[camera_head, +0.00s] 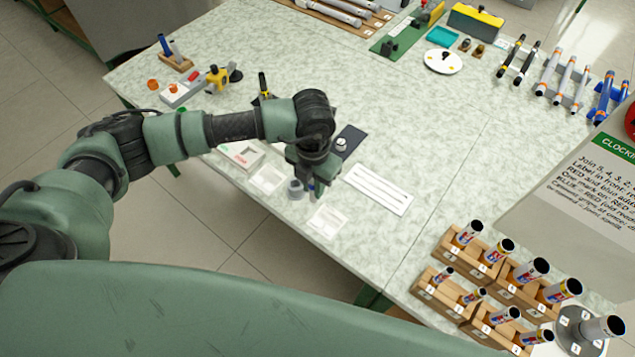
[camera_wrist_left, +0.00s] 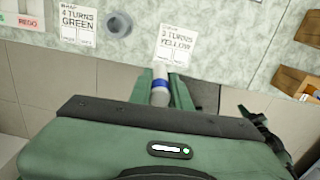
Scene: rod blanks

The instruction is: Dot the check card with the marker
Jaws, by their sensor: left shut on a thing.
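My left gripper (camera_head: 317,188) reaches over the near edge of the table and points down. In the left wrist view the gripper (camera_wrist_left: 160,88) is shut on a pale cylinder with a blue band (camera_wrist_left: 160,91), which may be the marker. The tip of this cylinder is close to a white card reading "TURNS YELLOW" (camera_wrist_left: 175,45); I cannot tell if they touch. That card (camera_head: 327,222) lies near the table edge in the head view. A second card reads "4 TURNS GREEN" (camera_wrist_left: 78,22). I cannot tell which card is the check card. My right gripper is out of view.
A grey round piece (camera_wrist_left: 119,24) stands between the two cards. A white slotted plate (camera_head: 368,187) lies right of the gripper. Wooden blocks with labelled tubes (camera_head: 470,270) stand at the front right. A pen stand (camera_head: 175,58) is at the far left.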

